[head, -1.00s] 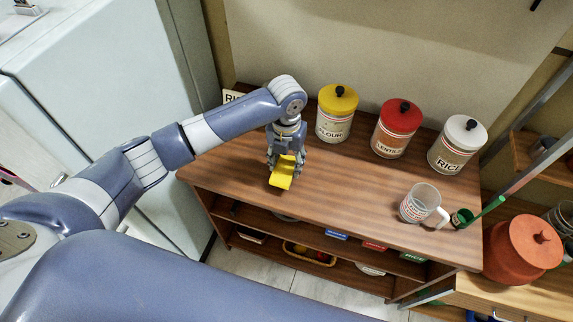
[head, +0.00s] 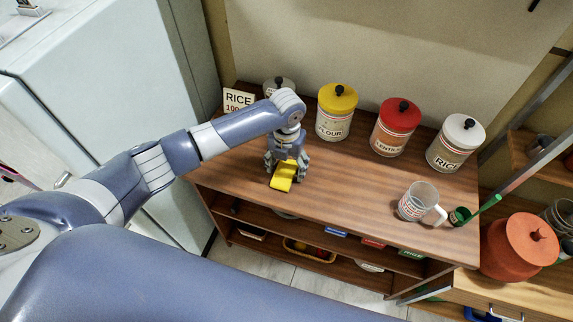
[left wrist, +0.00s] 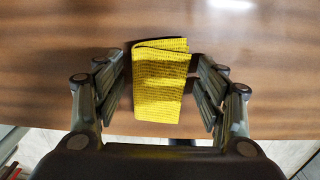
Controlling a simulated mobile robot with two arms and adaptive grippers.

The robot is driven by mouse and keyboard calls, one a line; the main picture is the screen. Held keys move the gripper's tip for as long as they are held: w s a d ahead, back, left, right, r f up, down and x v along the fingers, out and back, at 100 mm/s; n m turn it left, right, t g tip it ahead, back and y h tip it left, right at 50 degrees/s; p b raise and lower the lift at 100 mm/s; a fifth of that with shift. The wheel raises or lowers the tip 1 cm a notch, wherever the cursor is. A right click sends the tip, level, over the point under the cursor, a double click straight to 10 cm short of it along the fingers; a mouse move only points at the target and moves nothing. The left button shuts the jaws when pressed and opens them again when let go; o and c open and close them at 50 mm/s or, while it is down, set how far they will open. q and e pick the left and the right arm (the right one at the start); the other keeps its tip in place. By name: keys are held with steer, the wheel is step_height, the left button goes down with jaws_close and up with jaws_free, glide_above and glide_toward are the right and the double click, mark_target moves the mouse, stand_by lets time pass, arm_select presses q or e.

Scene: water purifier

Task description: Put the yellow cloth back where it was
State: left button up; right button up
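The yellow cloth (head: 281,185) is a small folded piece lying on the wooden cabinet top, left of its middle near the front edge. My left gripper (head: 285,173) is right over it, pointing down. In the left wrist view, the folded cloth (left wrist: 160,95) sits between the two fingers of the left gripper (left wrist: 161,68). My right gripper is not in view.
The cabinet top (head: 345,195) has free room in the middle. Yellow (head: 336,112), red (head: 397,128) and white (head: 456,144) canisters stand along the back. A rice sign (head: 238,100) stands back left. A clear measuring cup (head: 419,202) and green-handled item (head: 475,211) are at right.

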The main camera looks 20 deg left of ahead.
mark_target(287, 167)
arm_select(q)
steer(key=shift+r, duration=0.55)
step_height(287, 167, up, 11)
steer(key=b, duration=0.1)
steer(key=shift+r+b, duration=0.15)
steer(key=shift+b, duration=0.15)
steer(key=shift+d, duration=0.1)
